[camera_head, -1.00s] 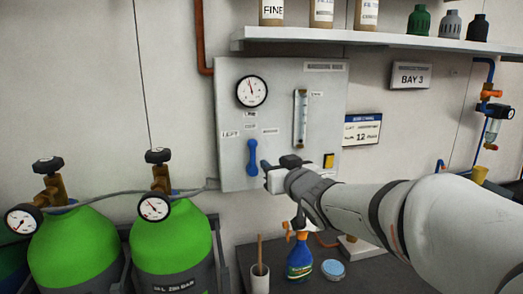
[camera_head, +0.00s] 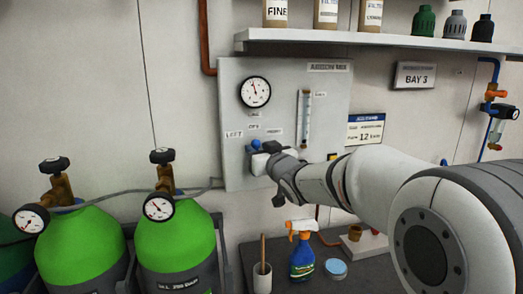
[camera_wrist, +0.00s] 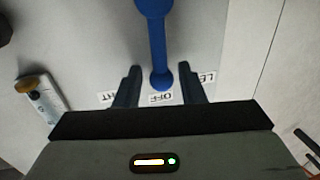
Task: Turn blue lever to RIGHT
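The blue lever (camera_head: 255,144) is on the grey wall panel, with only its upper end clear of my gripper in the head view. In the wrist view, which is upside down, the blue lever (camera_wrist: 157,45) runs nearly vertical, one end near the OFF label (camera_wrist: 161,98). LEFT (camera_wrist: 208,77) and RIGHT (camera_wrist: 107,96) labels lie either side. My gripper (camera_wrist: 160,70) is open, with one finger on each side of the lever and gaps showing. In the head view my gripper (camera_head: 262,156) covers the lever's lower part. Contact is not visible.
Green gas cylinders (camera_head: 172,245) stand at left. A spray bottle (camera_head: 302,258) and cup (camera_head: 262,278) stand on the bench below.

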